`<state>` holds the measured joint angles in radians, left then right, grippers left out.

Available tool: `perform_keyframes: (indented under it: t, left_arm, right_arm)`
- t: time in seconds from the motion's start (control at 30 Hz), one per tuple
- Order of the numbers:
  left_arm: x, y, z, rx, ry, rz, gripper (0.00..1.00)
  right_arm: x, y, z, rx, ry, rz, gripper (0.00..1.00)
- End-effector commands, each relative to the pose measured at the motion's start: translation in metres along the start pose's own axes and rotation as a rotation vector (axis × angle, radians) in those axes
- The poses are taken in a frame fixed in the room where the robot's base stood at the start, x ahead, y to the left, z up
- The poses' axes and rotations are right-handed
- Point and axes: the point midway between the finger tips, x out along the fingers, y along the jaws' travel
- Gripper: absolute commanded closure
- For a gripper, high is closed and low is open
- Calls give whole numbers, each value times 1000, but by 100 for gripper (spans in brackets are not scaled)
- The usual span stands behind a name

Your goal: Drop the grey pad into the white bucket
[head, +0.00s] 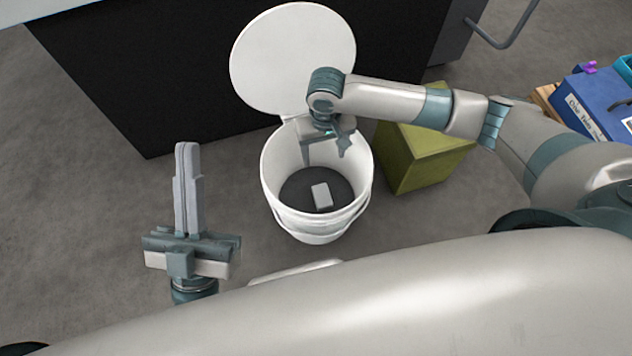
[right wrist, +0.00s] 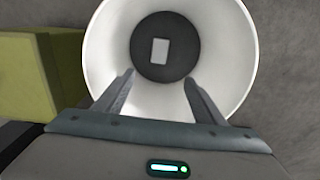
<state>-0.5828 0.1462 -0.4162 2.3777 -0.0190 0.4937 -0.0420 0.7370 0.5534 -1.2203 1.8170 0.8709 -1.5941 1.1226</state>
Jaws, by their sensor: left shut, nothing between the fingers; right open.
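The white bucket (head: 318,222) stands on the floor with its round lid (head: 290,58) raised at the back. The small light grey pad (head: 321,195) lies on the dark bottom inside the bucket. In the right wrist view the pad (right wrist: 159,51) lies on the dark bottom of the bucket (right wrist: 220,75). My right gripper (head: 325,152) is over the bucket's opening, pointing down, open and empty; its fingers (right wrist: 159,85) are apart with the pad beyond them. My left gripper (head: 187,148) is left of the bucket, fingers pointing up, shut and empty.
A yellow-green box (head: 418,158) stands right of the bucket. A black cabinet (head: 180,75) is behind it. A blue box (head: 594,100) is at the far right. The grey floor on the left is clear.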

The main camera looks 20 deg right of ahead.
Motion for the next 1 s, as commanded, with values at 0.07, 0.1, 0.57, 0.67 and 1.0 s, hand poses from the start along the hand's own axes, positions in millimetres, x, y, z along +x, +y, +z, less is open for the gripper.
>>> perform_keyframes:
  t: [0.07,0.1,0.57,0.67,1.0]
  left_arm:
    - [0,0,0,0,-3,0,100]
    - [1,0,0,-1,-6,0,100]
    - [-19,11,43,-33,-286,-5,100]
    - [-22,6,58,-31,-362,-11,100]
    - [-39,-7,100,-37,-618,-33,100]
  right_arm:
    - [-2,0,0,0,0,0,36]
    - [-4,0,0,0,0,0,36]
    - [-61,0,-1,0,2,-1,36]
    - [-73,0,-1,0,2,0,36]
    - [-116,0,0,0,1,-1,36]
